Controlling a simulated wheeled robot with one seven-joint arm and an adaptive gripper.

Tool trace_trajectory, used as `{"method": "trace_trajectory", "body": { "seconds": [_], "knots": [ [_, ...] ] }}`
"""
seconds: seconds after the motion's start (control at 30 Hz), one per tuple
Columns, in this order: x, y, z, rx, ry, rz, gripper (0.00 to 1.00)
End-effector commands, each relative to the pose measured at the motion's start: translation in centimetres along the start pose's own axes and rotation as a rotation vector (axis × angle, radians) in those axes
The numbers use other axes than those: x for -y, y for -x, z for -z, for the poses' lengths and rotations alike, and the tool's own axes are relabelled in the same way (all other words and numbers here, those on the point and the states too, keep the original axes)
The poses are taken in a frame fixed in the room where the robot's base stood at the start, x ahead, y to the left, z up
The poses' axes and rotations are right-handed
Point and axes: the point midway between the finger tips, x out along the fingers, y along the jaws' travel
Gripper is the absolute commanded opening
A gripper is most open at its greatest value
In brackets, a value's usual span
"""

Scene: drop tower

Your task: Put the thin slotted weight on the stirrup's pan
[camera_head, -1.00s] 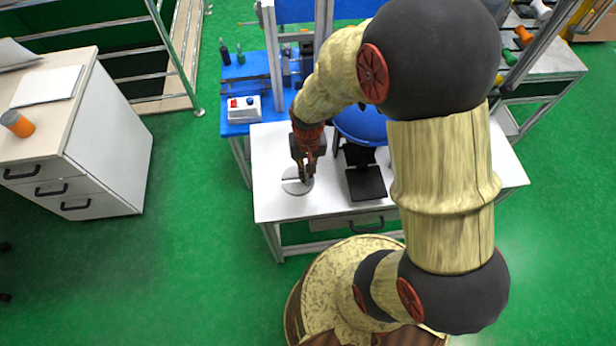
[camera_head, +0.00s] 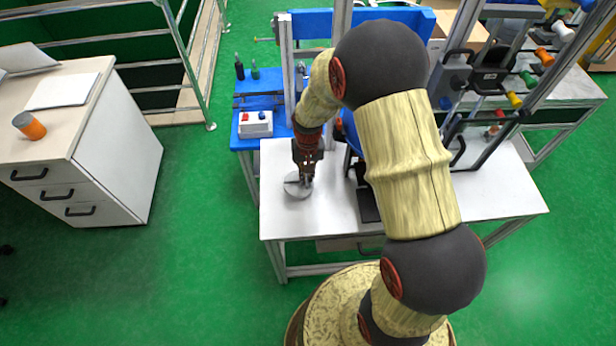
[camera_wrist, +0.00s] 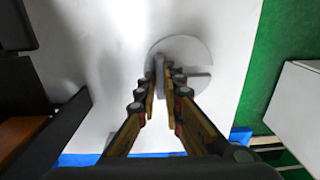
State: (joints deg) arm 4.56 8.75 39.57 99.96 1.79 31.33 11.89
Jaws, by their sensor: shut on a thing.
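The thin slotted weight is a grey disc (camera_head: 294,190) over the left part of the white table. In the wrist view the weight (camera_wrist: 190,50) shows its slot, opening to the right. My gripper (camera_head: 306,181) is above the disc. In the wrist view its fingers (camera_wrist: 163,90) are closed on a narrow grey upright part at the disc's middle. The disc looks flat, and I cannot tell how far it is off the table. I cannot make out the stirrup or its pan; my arm covers part of the rig.
A black block (camera_head: 368,207) stands on the white table (camera_head: 285,222) right of the weight. Behind are a blue bench with a switch box (camera_head: 255,124) and metal uprights. A drawer cabinet (camera_head: 120,140) stands left, across open green floor. A black frame (camera_head: 490,150) is at right.

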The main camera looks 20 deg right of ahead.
Motion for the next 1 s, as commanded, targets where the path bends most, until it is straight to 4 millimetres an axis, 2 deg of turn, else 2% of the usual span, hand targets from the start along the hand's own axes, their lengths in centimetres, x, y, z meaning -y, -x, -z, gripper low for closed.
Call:
{"method": "trace_trajectory", "body": {
  "seconds": [0.03, 0.17, 0.6, 0.63, 0.9, 1.0],
  "knots": [
    [0.0, -1.1, -0.1, 0.002, 0.0, 0.0, 0.0],
    [0.0, -2.5, 0.0, 0.0, 0.0, 0.0, 0.0],
    [-0.1, -2.8, -0.1, 0.0, 0.0, 0.0, 0.0],
    [-0.1, -2.9, -0.2, 0.003, 0.0, -0.001, 0.1],
    [-0.1, -2.9, -0.2, 0.003, 0.0, -0.001, 0.26],
    [-0.1, -2.9, -0.2, 0.003, 0.0, -0.001, 0.27]
  ]
}}
